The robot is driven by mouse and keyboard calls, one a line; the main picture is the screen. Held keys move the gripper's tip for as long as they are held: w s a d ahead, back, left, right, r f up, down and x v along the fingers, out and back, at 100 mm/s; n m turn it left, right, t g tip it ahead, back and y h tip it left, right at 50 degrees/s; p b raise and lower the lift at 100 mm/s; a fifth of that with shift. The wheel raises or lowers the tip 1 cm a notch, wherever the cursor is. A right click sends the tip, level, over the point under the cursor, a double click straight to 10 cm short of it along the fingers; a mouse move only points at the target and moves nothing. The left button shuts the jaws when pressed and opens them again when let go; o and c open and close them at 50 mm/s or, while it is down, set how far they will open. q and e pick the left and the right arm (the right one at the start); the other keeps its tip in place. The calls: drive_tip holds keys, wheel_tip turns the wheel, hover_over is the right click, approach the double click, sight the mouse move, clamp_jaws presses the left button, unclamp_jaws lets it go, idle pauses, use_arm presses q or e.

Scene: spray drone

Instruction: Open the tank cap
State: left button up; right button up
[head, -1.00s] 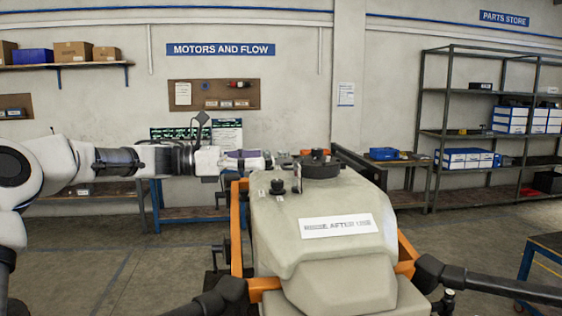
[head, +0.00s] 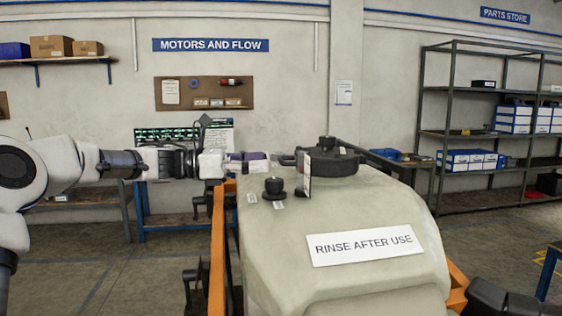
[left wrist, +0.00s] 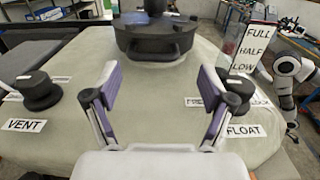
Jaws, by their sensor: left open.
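The tank cap (head: 330,162) is a wide black disc with side lugs and a raised centre knob, seated on top of the pale tank (head: 350,215). It also shows in the left wrist view (left wrist: 155,38), straight ahead of the fingers. My left gripper (head: 270,165) comes in from the left, at about the cap's height. Its purple-padded fingers (left wrist: 160,80) are open and empty, one towards each side of the cap, with a gap of tank top between them and the cap. My right gripper is not in view.
A black vent knob (left wrist: 38,90) and a float knob (left wrist: 237,92) stand on the tank near the fingers. An upright level plate (left wrist: 253,45) stands to the right of the cap in the wrist view. An orange frame (head: 217,250) edges the tank.

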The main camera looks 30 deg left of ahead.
sight(279, 161)
use_arm(q)
drive_tip(key=x, duration=0.3)
drive_tip(key=w+p+x, duration=0.1)
drive_tip(key=x, duration=0.1)
drive_tip(key=shift+a+f, duration=0.25)
drive_tip(key=shift+a, duration=0.05)
drive_tip(key=shift+w+d+f, duration=0.15)
drive_tip(key=shift+w, duration=0.05)
drive_tip(key=shift+s+d, duration=0.1)
drive_tip(key=shift+s, duration=0.15)
drive_tip(key=shift+s+r, duration=0.15)
drive_tip(key=shift+r, duration=0.1)
drive_tip(key=shift+c, duration=1)
drive_tip(key=shift+f, duration=0.15)
drive_tip(key=c, duration=1.2)
